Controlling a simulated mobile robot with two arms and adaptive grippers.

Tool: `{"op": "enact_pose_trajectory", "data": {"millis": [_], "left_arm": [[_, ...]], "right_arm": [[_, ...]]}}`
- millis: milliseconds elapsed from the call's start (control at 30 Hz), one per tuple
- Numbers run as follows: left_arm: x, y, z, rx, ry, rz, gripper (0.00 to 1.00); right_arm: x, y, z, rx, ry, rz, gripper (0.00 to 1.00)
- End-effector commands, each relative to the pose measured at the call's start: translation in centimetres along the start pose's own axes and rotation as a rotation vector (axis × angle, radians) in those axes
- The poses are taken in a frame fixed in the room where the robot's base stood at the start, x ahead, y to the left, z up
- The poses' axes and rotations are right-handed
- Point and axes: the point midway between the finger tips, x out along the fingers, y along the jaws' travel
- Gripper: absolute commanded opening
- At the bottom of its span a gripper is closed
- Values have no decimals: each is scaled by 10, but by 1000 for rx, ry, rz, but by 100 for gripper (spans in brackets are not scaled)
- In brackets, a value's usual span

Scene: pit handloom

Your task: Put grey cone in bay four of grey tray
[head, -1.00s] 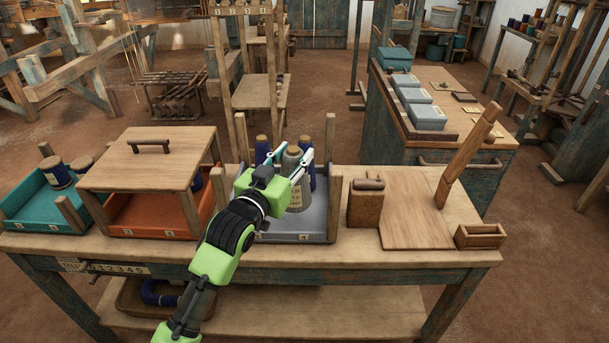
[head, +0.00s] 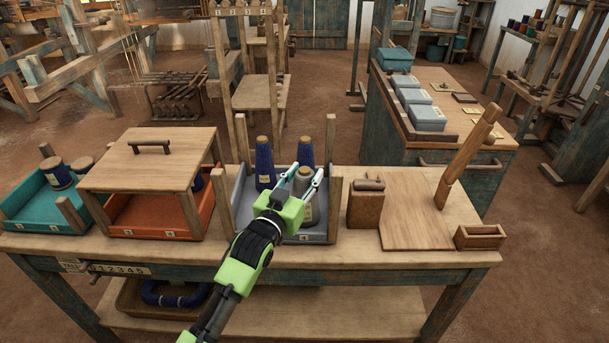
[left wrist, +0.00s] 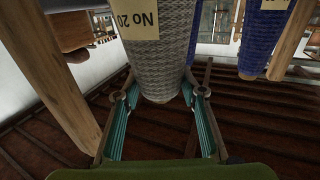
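The grey cone (head: 305,206) stands roughly upright in the front right part of the grey tray (head: 320,238). My left gripper (head: 303,177) is closed around its upper part. In the left wrist view the grey cone (left wrist: 165,60), with a yellow "No 20" label, sits between the two teal fingers (left wrist: 160,98). Whether its base touches the tray floor is hidden. Two blue cones, one at the back left (head: 264,165) and one at the back right (head: 305,153), stand in the same tray. My right gripper is not in view.
Wooden posts (head: 333,180) rise at the grey tray's sides. To the left are an orange tray (head: 150,232) under a wooden lid (head: 150,165) and a teal tray (head: 40,215). To the right are a brown box (head: 365,208) and a board (head: 415,215).

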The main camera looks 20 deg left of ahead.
Motion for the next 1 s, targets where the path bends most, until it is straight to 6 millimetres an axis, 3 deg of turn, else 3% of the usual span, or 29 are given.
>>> {"op": "enact_pose_trajectory", "data": {"millis": [467, 567, 1000], "left_arm": [[-3, 0, -1, 0, -4, 0, 54], [-15, 0, 0, 0, -5, 0, 54], [-102, 0, 0, 0, -4, 0, 54]], "right_arm": [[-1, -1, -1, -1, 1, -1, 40], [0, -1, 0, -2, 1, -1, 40], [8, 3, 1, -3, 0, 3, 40]]}}
